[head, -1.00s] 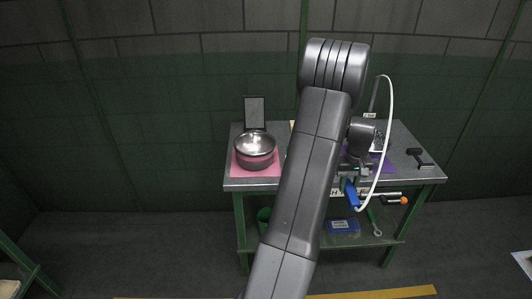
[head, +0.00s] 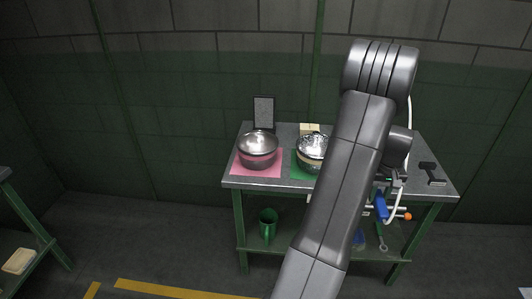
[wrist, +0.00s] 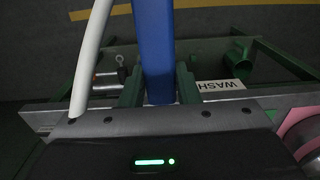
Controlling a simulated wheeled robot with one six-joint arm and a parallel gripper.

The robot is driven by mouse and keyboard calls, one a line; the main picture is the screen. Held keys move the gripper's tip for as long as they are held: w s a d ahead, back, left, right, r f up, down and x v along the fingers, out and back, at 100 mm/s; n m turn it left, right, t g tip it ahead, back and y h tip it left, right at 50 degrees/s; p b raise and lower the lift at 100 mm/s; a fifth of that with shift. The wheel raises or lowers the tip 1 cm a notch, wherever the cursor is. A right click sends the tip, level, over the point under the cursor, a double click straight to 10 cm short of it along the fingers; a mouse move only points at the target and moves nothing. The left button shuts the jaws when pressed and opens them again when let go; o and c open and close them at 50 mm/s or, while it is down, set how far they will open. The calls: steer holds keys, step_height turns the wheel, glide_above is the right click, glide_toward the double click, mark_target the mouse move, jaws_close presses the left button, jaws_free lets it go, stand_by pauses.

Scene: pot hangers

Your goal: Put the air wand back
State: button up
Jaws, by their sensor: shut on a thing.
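The air wand has a blue handle (wrist: 153,50) and a white hose. My gripper (wrist: 158,90) is shut on the blue handle, which stands between its two fingers in the wrist view. The white hose (wrist: 90,55) runs beside the handle on the left. In the head view the blue handle (head: 381,207) is at the front edge of the workbench (head: 235,182), right of centre. My arm hides most of my gripper there. A metal cylinder with an orange end (head: 407,216) is close to the handle's right; whether they touch cannot be told.
A steel pot (head: 258,145) stands on a pink mat and another (head: 312,147) on a green mat. A dark tool (head: 432,173) lies at the right end. A green cup (head: 268,222) is on the lower shelf. A WASH label (wrist: 220,86) marks the front edge.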

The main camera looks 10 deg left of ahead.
steer(key=shift+a, duration=0.15)
steer(key=w+d+p, duration=0.1)
steer(key=d+p, duration=0.5)
steer(key=d, duration=2.6)
steer(key=shift+w+d, duration=0.2)
steer(key=shift+d, duration=0.1)
